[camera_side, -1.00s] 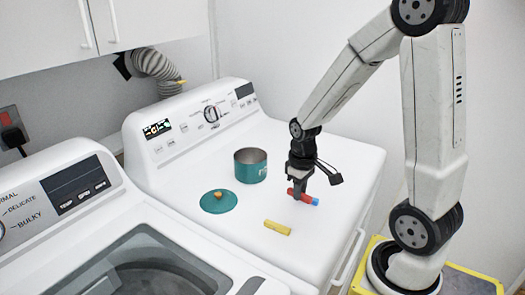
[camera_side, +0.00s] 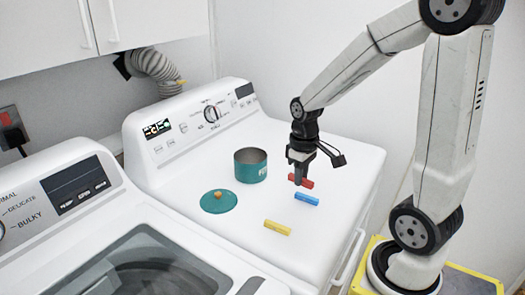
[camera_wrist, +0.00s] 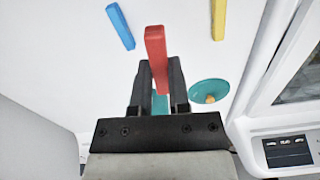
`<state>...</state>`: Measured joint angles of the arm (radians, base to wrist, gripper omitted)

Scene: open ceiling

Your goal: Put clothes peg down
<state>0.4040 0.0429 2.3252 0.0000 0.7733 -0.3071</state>
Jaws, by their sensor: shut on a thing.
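My gripper (camera_side: 299,174) is shut on a red clothes peg (camera_side: 304,182) and holds it over the white dryer top (camera_side: 250,268). In the wrist view the red peg (camera_wrist: 155,50) stands out from between the fingers of my gripper (camera_wrist: 157,85). A blue peg (camera_side: 306,199) lies on the dryer top just in front of the held peg; it is at the upper left in the wrist view (camera_wrist: 120,26). A yellow peg (camera_side: 277,227) lies further to the front left; it also shows in the wrist view (camera_wrist: 218,18).
A teal pot (camera_side: 250,168) stands open left of my gripper. Its teal lid (camera_side: 218,202) with an orange knob lies in front of it. The dryer's control panel (camera_side: 195,120) rises at the back. A washer (camera_side: 110,230) stands at the left.

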